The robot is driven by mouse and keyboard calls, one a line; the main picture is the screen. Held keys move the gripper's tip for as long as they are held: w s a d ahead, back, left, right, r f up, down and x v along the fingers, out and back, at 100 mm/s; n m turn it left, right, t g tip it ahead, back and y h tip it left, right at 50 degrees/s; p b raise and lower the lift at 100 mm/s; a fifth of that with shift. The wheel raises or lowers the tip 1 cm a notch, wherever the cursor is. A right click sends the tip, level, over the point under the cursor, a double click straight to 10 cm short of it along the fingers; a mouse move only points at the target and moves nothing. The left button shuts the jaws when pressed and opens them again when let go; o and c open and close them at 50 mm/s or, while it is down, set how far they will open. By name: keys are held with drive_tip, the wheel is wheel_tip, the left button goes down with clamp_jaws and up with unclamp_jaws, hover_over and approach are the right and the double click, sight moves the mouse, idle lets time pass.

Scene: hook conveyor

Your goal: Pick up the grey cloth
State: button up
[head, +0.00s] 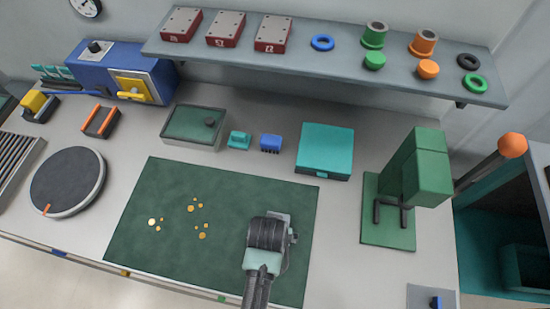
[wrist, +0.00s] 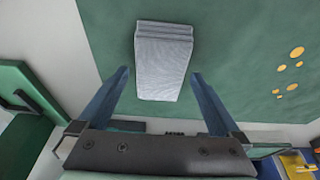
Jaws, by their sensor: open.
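The grey cloth (wrist: 163,62) is a folded, ribbed pad lying on the green mat (wrist: 225,50) in the wrist view. My gripper (wrist: 160,78) is open above it, with one finger to each side of the cloth's near part. The fingers look clear of the cloth; the height of the gap is hard to judge. In the head view my gripper (head: 268,235) is over the right part of the green mat (head: 160,265) and covers most or all of the cloth there.
Gold discs (head: 202,236) lie left of my gripper. A green press (head: 415,170) stands to the right. A teal box (head: 324,150), small blue block (head: 271,143) and green-topped tray (head: 195,125) are behind the mat. A shelf (head: 330,58) overhangs the back. The mat's front left is clear.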

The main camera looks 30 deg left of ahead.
drive_tip(key=shift+w+f, duration=0.1)
drive_tip(key=shift+f, duration=0.4)
drive_tip(key=c, duration=1.2)
